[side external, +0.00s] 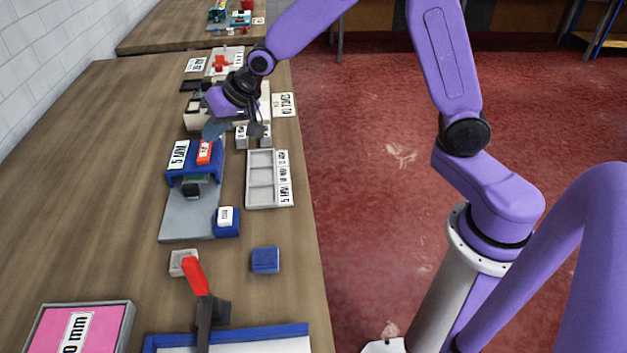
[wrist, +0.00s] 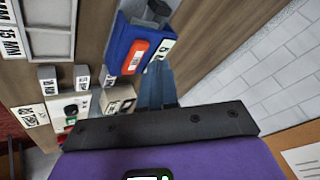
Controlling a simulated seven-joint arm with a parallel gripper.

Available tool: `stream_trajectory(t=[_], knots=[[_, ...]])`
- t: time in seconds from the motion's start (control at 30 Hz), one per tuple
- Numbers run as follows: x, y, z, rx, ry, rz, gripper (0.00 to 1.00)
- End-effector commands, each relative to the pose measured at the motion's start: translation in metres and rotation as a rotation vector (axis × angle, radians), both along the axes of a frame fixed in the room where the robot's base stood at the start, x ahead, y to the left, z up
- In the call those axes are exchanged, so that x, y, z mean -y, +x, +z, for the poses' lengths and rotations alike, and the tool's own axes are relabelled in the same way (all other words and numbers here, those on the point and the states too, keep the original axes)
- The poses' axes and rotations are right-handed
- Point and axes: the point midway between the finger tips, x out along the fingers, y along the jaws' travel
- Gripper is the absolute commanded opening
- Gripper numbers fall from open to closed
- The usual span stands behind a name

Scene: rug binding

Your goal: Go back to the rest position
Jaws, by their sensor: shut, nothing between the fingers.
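My gripper (side external: 214,131) hangs above the far part of the long wooden table, close behind a blue block-like fixture (side external: 196,163). In the wrist view, the blue-grey fingers (wrist: 156,88) are together with nothing between them, beside that fixture (wrist: 131,45). The fixture bears a white label and an orange piece (side external: 204,152), which also shows in the wrist view (wrist: 135,57). No rest position is marked in either view.
A grey compartment tray (side external: 249,181) lies right of the fixture. Small labelled blocks (side external: 242,136) stand near my gripper. A red-handled tool (side external: 196,276), a blue block (side external: 265,260) and a pink-topped box (side external: 50,335) are nearer. A white brick wall (side external: 60,50) runs along the left.

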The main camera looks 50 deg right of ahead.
Motion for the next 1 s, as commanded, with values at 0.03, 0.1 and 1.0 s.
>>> stream_trajectory(t=[0.03,0.1,1.0], knots=[[-0.004,-0.027,0.005,-0.018,-0.037,0.072,0.00],[-0.006,-0.061,0.008,-0.049,-0.093,0.169,0.00],[0.112,-0.367,0.013,-0.279,-0.611,1.190,0.00]])
